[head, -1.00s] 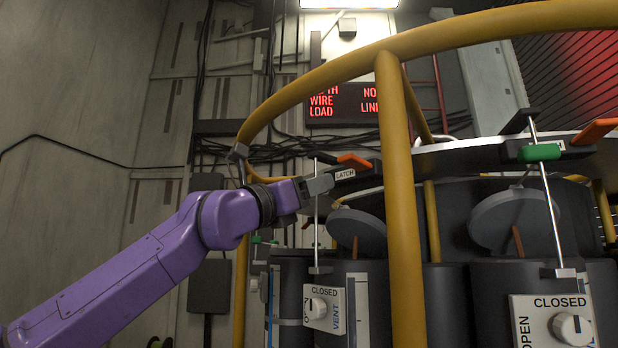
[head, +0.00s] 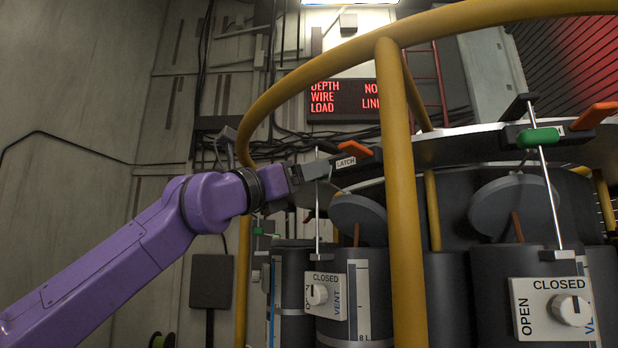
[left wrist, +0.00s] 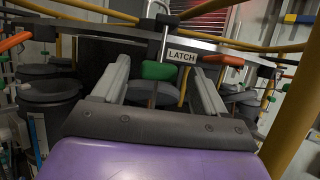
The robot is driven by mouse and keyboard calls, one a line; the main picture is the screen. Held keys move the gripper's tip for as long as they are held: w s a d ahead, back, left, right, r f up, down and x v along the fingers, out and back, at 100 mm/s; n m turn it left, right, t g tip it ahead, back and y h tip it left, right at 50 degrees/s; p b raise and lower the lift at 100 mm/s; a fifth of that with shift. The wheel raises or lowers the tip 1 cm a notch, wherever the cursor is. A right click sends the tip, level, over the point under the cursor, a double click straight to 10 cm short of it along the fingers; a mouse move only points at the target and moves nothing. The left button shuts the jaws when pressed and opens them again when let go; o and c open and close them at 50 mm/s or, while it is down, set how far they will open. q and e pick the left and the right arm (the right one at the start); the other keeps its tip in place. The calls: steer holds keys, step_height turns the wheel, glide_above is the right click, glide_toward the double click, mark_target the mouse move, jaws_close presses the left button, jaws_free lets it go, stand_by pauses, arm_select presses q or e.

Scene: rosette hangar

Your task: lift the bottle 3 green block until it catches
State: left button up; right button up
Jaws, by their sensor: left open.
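My left gripper (left wrist: 160,68) is open, and its two grey fingers stand one on each side of a green block (left wrist: 160,70) in the left wrist view. No bottle number is readable here. My right gripper is not in view.
A yellow rail (head: 398,200) stands just right of the gripper. An orange lever (head: 356,149) lies close by the LATCH label. Another green block (head: 538,138) is on a rod at the right. A vent knob (head: 317,294) is below, marked CLOSED at its top.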

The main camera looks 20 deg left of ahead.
arm_select(q)
steer(key=b+v, duration=0.3)
steer(key=v, duration=0.3)
steer(key=shift+s+a+b, duration=0.15)
steer(key=shift+s+b, duration=0.1)
steer(key=shift+b, duration=0.05)
steer(key=shift+f, duration=0.1)
